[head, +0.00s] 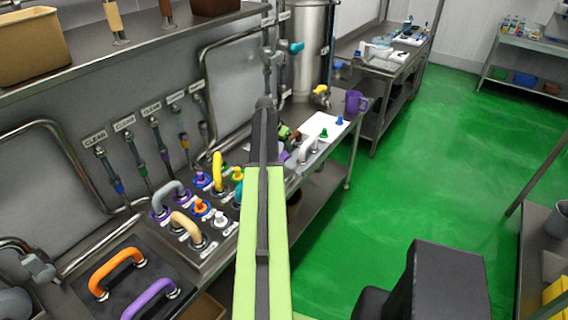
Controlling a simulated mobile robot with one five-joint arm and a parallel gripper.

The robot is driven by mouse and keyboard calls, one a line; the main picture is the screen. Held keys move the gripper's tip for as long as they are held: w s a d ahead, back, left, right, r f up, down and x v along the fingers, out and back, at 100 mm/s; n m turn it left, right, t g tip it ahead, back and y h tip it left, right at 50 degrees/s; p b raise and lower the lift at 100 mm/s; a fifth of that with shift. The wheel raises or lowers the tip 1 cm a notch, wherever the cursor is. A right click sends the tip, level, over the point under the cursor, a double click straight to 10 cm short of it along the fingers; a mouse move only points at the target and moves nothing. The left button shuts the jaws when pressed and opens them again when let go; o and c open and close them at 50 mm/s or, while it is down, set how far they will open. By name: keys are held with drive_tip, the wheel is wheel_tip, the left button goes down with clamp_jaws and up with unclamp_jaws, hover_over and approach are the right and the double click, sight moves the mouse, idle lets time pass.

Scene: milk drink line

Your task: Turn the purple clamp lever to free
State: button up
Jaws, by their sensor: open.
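My lime-green and black arm reaches away from me up the middle of the head view. My gripper (290,138) shows only in small part just right of the arm's far end, over the steel bench; it is open, and its fingertips are not clear. A small purple piece (284,157) shows beside the arm, just below the gripper. It may be the purple clamp lever, but its shape and setting are too small and too covered to tell. I cannot tell whether the gripper touches it.
Several coloured loop handles and knobs stand on the left bench, including a purple handle (150,298) and an orange handle (116,270). A white board (322,127) and a purple jug (355,102) lie beyond the arm. The green floor (430,170) to the right is clear.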

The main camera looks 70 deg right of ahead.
sight(285, 154)
drive_tip(key=b+x, duration=0.3)
drive_tip(key=x, duration=0.2)
drive_tip(key=shift+d+f+b, duration=0.15)
drive_tip(key=shift+f+b, duration=0.2)
drive_tip(key=shift+b, duration=0.05)
drive_tip(key=shift+r, duration=0.15)
drive_tip(key=shift+c, duration=0.3)
clamp_jaws()
idle(0.5)
